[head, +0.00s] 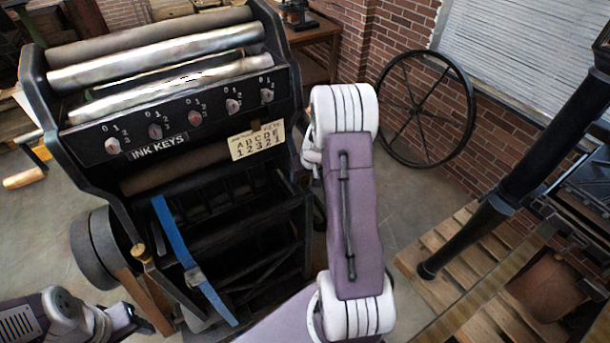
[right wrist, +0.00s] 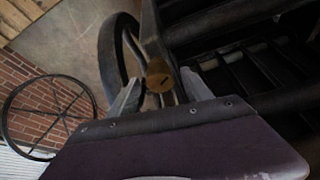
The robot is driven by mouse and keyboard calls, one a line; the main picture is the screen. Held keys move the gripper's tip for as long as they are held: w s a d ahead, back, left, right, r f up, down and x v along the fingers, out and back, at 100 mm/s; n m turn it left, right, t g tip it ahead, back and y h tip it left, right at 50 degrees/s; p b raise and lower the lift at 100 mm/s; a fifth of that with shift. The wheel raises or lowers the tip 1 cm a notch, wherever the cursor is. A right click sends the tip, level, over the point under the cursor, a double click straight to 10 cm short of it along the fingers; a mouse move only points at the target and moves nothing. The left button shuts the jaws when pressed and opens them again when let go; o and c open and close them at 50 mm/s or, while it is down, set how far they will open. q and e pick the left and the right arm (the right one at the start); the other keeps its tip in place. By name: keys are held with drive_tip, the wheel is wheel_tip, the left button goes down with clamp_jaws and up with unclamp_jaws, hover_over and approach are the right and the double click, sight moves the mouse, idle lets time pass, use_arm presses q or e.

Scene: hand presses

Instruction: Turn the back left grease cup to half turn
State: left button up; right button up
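A round brass cap with a dark slot (right wrist: 160,76), which looks like a grease cup, sits on the press frame in the right wrist view. I cannot tell from these frames which cup it is. My right gripper (right wrist: 160,92) is open, its two grey fingers apart on either side of the cap; contact cannot be told. In the head view my right arm hides this cap and most of that gripper. Another small brass fitting (head: 143,254) shows at the press's lower left. My left gripper (head: 128,319) is low at the left, away from the press's ink keys; its opening is unclear.
The black press (head: 200,125) has rollers, numbered ink keys and a letter plate (head: 257,141). A blue strap (head: 185,250) hangs at its front. A spoked wheel (head: 425,108) stands by the brick wall. A wooden pallet (head: 465,265) lies right. Floor is open between.

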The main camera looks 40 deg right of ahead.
drive_tip(key=d+v, duration=0.1)
drive_tip(key=v, duration=0.8)
drive_tip(key=shift+a, duration=0.5)
